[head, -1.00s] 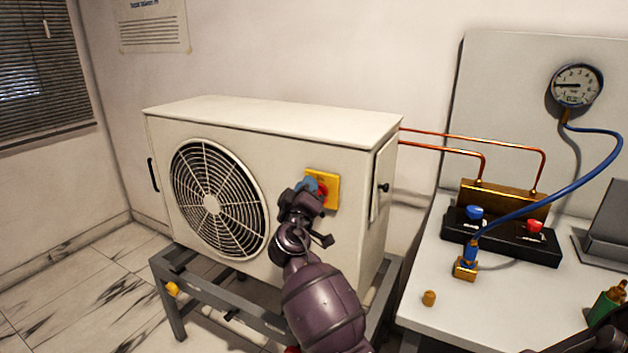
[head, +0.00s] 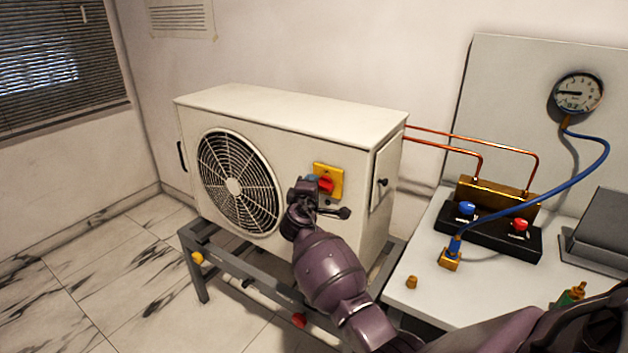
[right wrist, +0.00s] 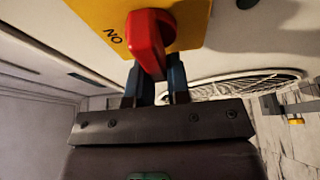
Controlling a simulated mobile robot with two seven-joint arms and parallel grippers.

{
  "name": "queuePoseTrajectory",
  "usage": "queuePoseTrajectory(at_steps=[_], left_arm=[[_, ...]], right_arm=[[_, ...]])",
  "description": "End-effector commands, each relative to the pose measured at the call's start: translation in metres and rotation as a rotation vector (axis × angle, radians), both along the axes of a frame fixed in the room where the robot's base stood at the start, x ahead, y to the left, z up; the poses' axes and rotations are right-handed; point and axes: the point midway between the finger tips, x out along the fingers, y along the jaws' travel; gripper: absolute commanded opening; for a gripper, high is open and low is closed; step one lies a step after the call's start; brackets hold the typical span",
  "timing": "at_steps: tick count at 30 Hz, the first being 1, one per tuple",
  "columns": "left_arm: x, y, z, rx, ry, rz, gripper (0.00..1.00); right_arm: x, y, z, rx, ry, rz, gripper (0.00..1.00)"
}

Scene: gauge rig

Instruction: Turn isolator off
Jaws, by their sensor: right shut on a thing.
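The isolator is a yellow plate (head: 335,172) with a red handle (head: 326,186), on the front of the cream fan unit (head: 290,113). In the right wrist view the red handle (right wrist: 150,40) stands out from the yellow plate (right wrist: 195,22); the word "ON" shows upside down at its left. My right gripper (head: 313,183) is at the handle. In the right wrist view its blue fingertips (right wrist: 157,75) are shut on the handle's near end, one on each side. The handle's exact angle is hard to judge. My left gripper is not in view.
The unit stands on a grey metal frame (head: 262,290). Floor at the left is clear.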

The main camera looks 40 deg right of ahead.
Motion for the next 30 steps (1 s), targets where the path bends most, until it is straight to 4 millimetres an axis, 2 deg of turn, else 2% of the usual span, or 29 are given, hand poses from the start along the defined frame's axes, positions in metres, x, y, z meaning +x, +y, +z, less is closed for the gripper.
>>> queuePoseTrajectory(at_steps=[1,10,18,19,23,30], left_arm=[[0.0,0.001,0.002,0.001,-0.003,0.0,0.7],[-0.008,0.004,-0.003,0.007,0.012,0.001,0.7],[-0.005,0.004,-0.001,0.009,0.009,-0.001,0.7],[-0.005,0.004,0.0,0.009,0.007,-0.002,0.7],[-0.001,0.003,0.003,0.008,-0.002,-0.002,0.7],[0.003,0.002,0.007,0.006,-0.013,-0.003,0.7]], right_arm=[[-0.004,-0.005,-0.004,-0.002,0.021,-0.015,0.0],[-0.004,-0.006,-0.007,-0.013,0.047,-0.015,0.0],[-0.004,-0.007,-0.007,-0.015,0.047,-0.016,0.0],[-0.004,-0.007,-0.007,-0.015,0.047,-0.016,0.22],[-0.004,-0.007,-0.006,-0.015,0.045,-0.016,0.42],[-0.003,-0.004,-0.004,-0.015,0.04,-0.01,0.43]])
